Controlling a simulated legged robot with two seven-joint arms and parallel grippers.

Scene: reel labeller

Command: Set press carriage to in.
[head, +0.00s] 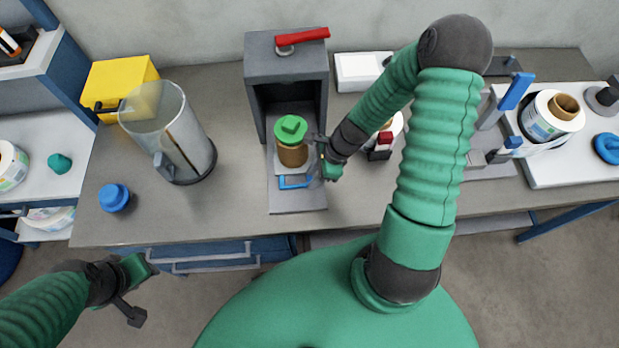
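The press (287,62) is a dark grey upright frame with a red lever on top, at the back middle of the bench. Its carriage (284,160) sits low in the frame, drawn toward the front over a grey base plate. It bears a brown roll (292,155) with a green knobbed cap (291,129). A blue handle (294,182) is at the carriage's front. My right gripper (325,161) is just right of the roll and handle, fingers apart; I cannot tell whether it touches the carriage. My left gripper (137,291) is open and empty before the bench's front edge.
A clear cylinder (178,135) stands left of the press, with a yellow box (120,82) behind and a blue knob (114,197) in front. A white box (361,71) is behind my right arm. A label roll (545,117) is at right.

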